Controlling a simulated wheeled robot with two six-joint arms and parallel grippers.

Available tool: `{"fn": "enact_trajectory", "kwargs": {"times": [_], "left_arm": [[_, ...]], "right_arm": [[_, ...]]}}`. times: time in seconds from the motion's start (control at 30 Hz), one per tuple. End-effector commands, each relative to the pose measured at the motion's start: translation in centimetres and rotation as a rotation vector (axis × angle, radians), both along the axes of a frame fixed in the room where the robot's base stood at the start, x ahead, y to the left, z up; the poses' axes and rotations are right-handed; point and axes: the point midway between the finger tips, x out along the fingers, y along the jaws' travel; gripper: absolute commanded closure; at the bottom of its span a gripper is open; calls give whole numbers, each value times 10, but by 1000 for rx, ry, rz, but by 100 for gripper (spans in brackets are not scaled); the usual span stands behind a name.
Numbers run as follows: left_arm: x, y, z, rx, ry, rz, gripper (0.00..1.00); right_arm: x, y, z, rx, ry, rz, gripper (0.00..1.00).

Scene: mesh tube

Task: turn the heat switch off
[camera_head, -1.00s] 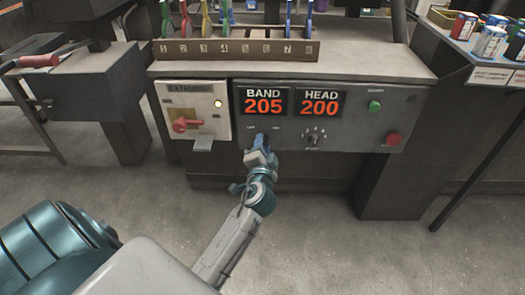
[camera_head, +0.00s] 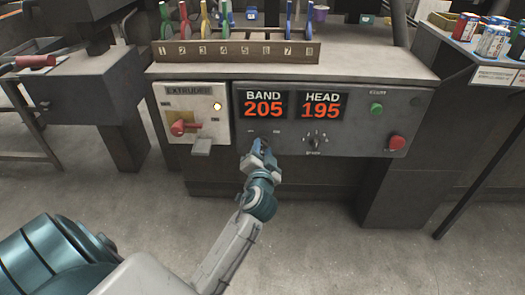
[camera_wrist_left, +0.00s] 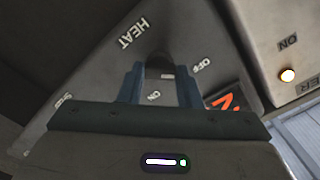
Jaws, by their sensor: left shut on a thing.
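The heat switch (camera_wrist_left: 158,62) is a dark knob on the grey panel, between the labels HEAT, OFF and ON in the left wrist view. My left gripper (camera_wrist_left: 160,88) has one blue finger on each side of it and is shut on it. In the head view my left gripper (camera_head: 263,146) is at the panel below the BAND display (camera_head: 263,105) and covers most of the switch. I cannot tell whether the knob points to OFF or ON. BAND reads 205 and the HEAD display (camera_head: 321,106) reads 195. My right gripper is not in view.
Left of the displays is the EXTRUDER box (camera_head: 194,111) with a red handle (camera_head: 183,127) and a lit lamp (camera_head: 217,106). To the right are a selector knob (camera_head: 314,143), a green button (camera_head: 376,109) and a red button (camera_head: 397,143). A numbered rack (camera_head: 235,52) stands above.

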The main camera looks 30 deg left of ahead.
Motion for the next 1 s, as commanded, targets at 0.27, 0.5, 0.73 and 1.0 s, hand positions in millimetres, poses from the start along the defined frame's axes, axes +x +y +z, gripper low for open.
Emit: {"fn": "enact_trajectory", "kwargs": {"times": [0.27,0.5,0.73,1.0], "left_arm": [[0,0,-2,-4,2,1,55],[0,0,-1,-2,1,1,47],[-10,-7,-1,-3,1,0,47],[-57,-35,-2,-8,3,1,47]], "right_arm": [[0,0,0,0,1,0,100],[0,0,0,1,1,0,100],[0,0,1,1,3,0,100],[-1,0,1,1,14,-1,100]]}}
